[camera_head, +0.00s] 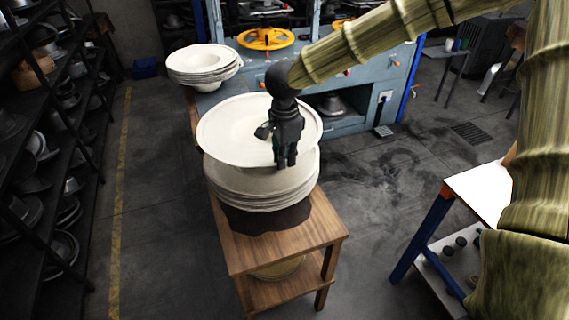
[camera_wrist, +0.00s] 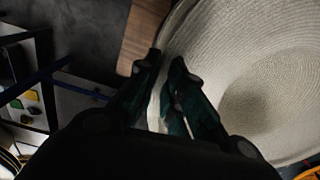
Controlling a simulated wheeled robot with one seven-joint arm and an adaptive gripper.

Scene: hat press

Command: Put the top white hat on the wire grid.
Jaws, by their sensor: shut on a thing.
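The top white hat (camera_head: 235,123) is wide-brimmed and pale, and sits tilted above the stack of similar white hats (camera_head: 262,190) on the wooden table. Its far-left part is lifted clear of the hats below. My gripper (camera_head: 286,165) points down and is shut on the near-right part of its brim. In the wrist view, the brim (camera_wrist: 155,100) runs between my fingers (camera_wrist: 165,95), and the woven hat (camera_wrist: 250,60) fills the right side. I cannot make out a wire grid in either view.
The wooden table (camera_head: 285,250) has a dark cloth (camera_head: 265,218) under the stack. Another white hat stack (camera_head: 203,58) stands behind at the left. A blue press machine (camera_head: 370,75) with a yellow wheel (camera_head: 266,39) stands behind. A white-topped bench (camera_head: 480,190) is at right.

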